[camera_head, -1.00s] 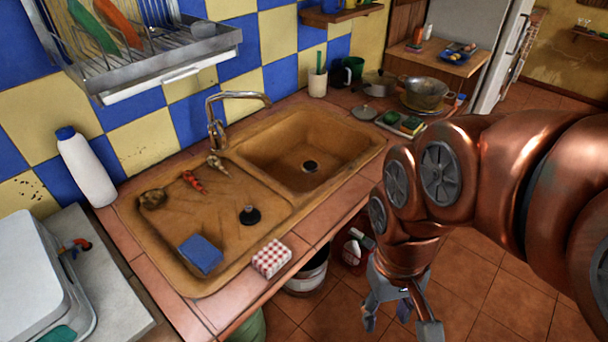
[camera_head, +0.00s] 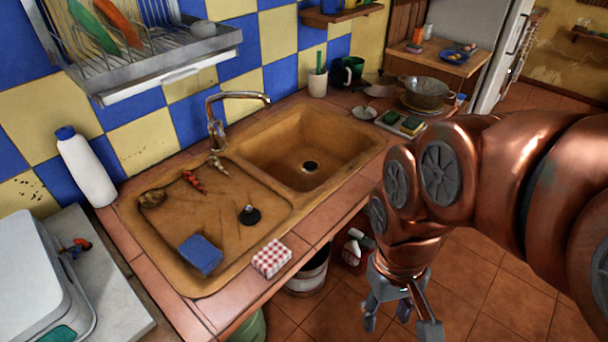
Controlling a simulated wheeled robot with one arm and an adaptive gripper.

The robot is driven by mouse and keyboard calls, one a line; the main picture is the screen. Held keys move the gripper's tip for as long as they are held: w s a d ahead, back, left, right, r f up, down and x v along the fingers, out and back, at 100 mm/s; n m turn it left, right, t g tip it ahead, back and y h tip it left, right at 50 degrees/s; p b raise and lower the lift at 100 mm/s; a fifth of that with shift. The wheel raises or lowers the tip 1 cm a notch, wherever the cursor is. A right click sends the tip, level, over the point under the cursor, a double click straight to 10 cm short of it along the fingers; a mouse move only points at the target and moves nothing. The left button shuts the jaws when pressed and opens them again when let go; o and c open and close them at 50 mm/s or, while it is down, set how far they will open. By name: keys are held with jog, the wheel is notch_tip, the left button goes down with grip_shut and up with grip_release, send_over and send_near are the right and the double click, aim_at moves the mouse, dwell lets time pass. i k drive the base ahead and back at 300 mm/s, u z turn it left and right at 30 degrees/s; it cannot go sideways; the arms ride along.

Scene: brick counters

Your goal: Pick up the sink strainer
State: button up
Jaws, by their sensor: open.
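A small round black piece with a raised knob, seemingly the sink strainer (camera_head: 249,215), lies on the flat drainboard of the brown sink (camera_head: 280,222). A dark drain opening (camera_head: 311,167) shows at the bottom of the basin. My gripper (camera_head: 400,320) is open and empty, pointing down over the floor in front of the counter. It is right of and well apart from the strainer. The lower fingertips are near the bottom edge of the picture.
The faucet (camera_head: 215,125) rises behind. A bucket (camera_head: 308,275) and spray bottle (camera_head: 354,245) stand below the counter edge.

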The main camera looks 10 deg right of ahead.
aim_at(364, 113)
jog(key=u, duration=3.7)
jog(key=k, duration=2.85)
jog(key=z, duration=0.75)
